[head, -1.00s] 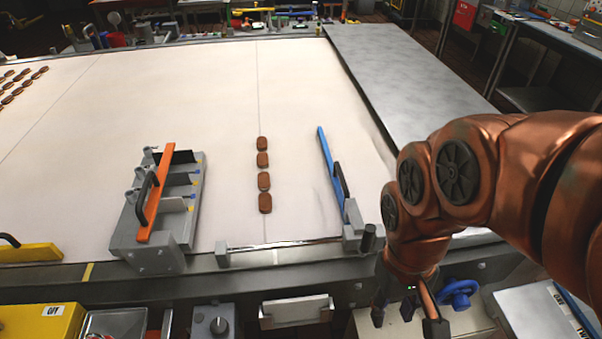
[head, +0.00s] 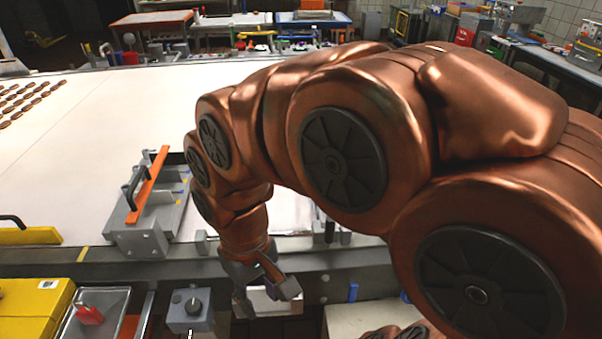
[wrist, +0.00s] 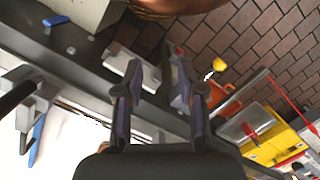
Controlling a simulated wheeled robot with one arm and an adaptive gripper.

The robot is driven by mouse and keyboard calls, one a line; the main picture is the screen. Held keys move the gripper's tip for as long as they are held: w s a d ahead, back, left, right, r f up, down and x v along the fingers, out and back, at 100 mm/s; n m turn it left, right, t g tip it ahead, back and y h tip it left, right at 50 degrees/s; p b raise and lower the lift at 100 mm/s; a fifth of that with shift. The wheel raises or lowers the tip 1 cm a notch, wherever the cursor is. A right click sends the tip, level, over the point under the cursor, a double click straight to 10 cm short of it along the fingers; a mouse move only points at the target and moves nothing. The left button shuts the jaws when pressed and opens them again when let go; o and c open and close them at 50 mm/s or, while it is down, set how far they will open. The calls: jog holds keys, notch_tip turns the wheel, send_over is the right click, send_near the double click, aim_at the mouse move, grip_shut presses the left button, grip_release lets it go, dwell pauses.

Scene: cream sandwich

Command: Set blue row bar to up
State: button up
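The blue row bar (wrist: 38,135) shows in part at the left edge of the wrist view, with a black handle (wrist: 16,96) and grey mount near it. In the head view my arm hides most of the bar; part of its dark mount (head: 331,235) shows at the belt's front edge. My gripper (head: 265,296) hangs in front of the machine's front rail, left of that mount. In the wrist view the fingers of my gripper (wrist: 158,72) are apart with nothing between them. It is not touching the blue bar.
An orange bar (head: 150,183) on a grey mount stands to the left on the pale belt (head: 90,150). A yellow bar (head: 28,236) is at far left. A yellow box (head: 30,312), a metal tray and a grey knob box (head: 191,308) line the front.

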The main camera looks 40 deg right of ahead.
jog(key=w+d+r+m+t+y+b, duration=0.1)
jog(key=w+d+r+m, duration=0.25)
jog(key=w+d, duration=1)
jog(key=w+d+m+t, duration=0.1)
jog(key=w+d+m, duration=0.1)
jog(key=d, duration=0.9)
jog(key=w+d+m+t, duration=0.1)
jog(key=d+m, duration=0.1)
jog(key=d, duration=0.9)
jog(key=shift+w+a+f+p, duration=0.15)
jog(key=shift+w+f+p, duration=0.1)
jog(key=shift+f, duration=1.05)
jog(key=shift+w+a+f+p, duration=0.15)
jog(key=shift+w+f, duration=0.05)
jog(key=shift+f, duration=1.1)
jog(key=shift+w+a+f+p, duration=0.15)
jog(key=shift+w+f+p, duration=0.1)
jog(key=shift+f, duration=1.05)
grip_shut()
